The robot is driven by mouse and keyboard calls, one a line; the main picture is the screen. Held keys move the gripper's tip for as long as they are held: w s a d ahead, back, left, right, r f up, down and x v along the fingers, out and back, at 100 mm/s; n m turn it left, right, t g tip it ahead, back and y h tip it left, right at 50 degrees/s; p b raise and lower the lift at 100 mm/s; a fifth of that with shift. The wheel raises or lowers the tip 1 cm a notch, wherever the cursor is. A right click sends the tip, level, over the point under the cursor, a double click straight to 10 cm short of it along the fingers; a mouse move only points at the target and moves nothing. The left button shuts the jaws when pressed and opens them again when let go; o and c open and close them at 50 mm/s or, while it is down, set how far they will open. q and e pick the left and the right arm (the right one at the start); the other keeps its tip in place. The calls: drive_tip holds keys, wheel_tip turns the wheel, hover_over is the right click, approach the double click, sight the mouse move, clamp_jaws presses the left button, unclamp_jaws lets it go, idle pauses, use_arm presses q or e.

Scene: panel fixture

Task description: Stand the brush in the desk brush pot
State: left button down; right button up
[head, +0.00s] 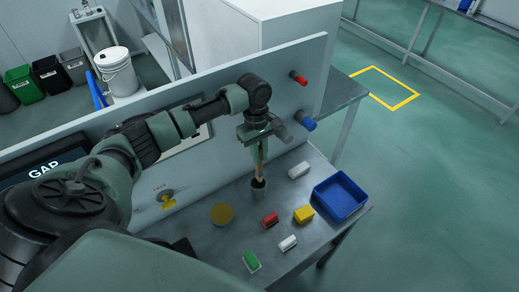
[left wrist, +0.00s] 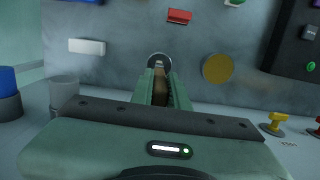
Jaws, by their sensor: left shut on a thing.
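My left gripper (head: 258,152) points down over the table with its fingers shut on the brush (head: 260,171). The brush is a tan, wooden-looking stick held roughly upright. The desk brush pot (head: 258,194) is a small grey cup with a dark mouth, standing on the table directly under the gripper. The brush's lower end is at the pot's mouth; I cannot tell how far inside it reaches. In the left wrist view, the brush (left wrist: 160,88) shows brown between the green fingers, with the round pot rim (left wrist: 160,58) just beyond. My right gripper is not in view.
A blue tray (head: 340,198) stands at the table's right. The upright panel (head: 297,128), with red and blue knobs, rises close behind.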

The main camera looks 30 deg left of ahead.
sight(260, 172)
use_arm(q)
drive_tip(key=shift+s+f, duration=0.1)
drive_tip(key=shift+f, duration=0.25)
drive_tip(key=shift+s+f, duration=0.1)
drive_tip(key=shift+f, duration=1.95)
drive_tip(key=shift+f+b, duration=0.45)
drive_tip(key=shift+f, duration=0.5)
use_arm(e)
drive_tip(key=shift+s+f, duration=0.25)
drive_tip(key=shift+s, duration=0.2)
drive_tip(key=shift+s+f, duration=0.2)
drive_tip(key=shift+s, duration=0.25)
